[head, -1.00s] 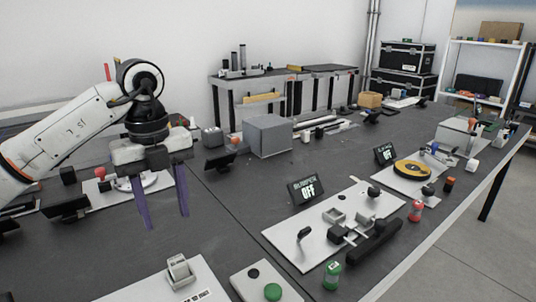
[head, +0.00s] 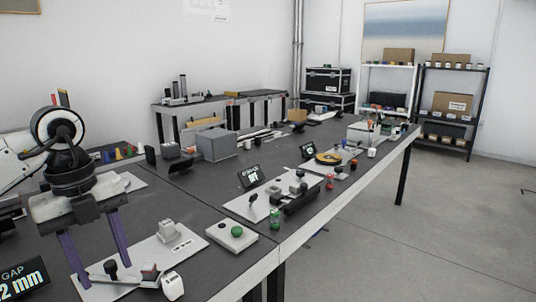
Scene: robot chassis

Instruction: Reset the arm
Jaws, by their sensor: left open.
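My left gripper (head: 97,254) hangs at the left of the head view with its two purple fingers pointing down and spread apart. It is open, and nothing shows between the fingers. The fingertips are near the left end of a white plate (head: 188,243) that carries a small block and a knob. My left arm comes in from the left edge. My right gripper does not show.
The long dark table (head: 185,193) holds a green-button plate (head: 231,236), a fixture plate (head: 260,208), a grey box (head: 217,146) and a display (head: 18,279) reading "2 mm". Shelves (head: 448,105) stand at the back right. The floor at right is clear.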

